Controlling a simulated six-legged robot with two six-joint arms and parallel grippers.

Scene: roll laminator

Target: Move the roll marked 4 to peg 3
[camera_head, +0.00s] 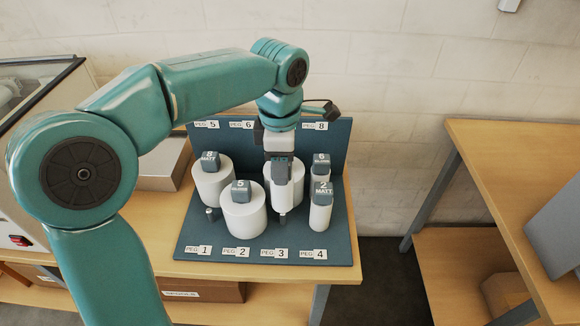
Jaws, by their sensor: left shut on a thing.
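My left gripper (281,178) points down over the front of the blue peg board (190,246) and is shut on a slim white roll (284,198). The roll hangs upright behind the PEG 3 label (275,253). A short dark part of peg 3 (283,217) shows under its lower end; I cannot tell whether the roll is around the peg's top or just above it. The gripper hides the mark on this roll, so no 4 is readable. My right gripper is not in view.
Roll 5 (243,220) stands at peg 2, roll 2 (320,217) at peg 4. Roll 8 (212,187), roll 6 (320,174) and a half-hidden white roll (269,185) stand in the back row. Peg 1 (212,214) is bare. A laminator (35,110) stands left.

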